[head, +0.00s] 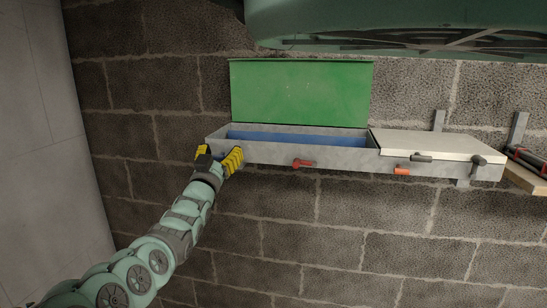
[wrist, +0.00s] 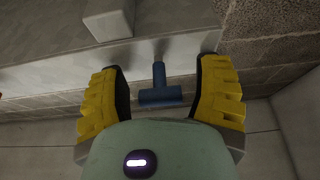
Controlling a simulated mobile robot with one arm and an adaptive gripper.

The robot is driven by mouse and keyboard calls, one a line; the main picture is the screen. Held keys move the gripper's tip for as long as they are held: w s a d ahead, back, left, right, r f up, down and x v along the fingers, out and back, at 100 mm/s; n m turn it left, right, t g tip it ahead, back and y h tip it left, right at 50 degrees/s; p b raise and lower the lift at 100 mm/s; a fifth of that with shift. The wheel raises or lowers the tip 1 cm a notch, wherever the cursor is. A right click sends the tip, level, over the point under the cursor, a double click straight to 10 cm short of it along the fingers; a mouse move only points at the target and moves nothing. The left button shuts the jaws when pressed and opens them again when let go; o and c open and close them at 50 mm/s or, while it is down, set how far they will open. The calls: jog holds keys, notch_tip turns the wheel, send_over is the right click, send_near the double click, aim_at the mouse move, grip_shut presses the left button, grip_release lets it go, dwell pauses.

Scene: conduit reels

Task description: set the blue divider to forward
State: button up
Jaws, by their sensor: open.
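A long grey metal box (head: 345,150) is fixed to the wall. Inside its open left part lies a long blue strip (head: 290,138), which looks like the blue divider. My gripper (head: 220,156) is at the box's left end with its yellow fingers apart. In the wrist view a blue T-shaped handle (wrist: 160,97) on a short blue stem sits between the open fingers (wrist: 160,75), with gaps on both sides. In the head view this handle is hidden behind my gripper. I cannot tell how it joins the strip.
A green lid (head: 300,92) stands raised behind the left part. A pale lid (head: 435,144) covers the right part. A red handle (head: 303,163) and an orange handle (head: 402,171) are on the front. A large green reel (head: 400,25) hangs above. A wooden shelf (head: 525,178) is at right.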

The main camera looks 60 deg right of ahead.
grip_shut()
dwell(0.4)
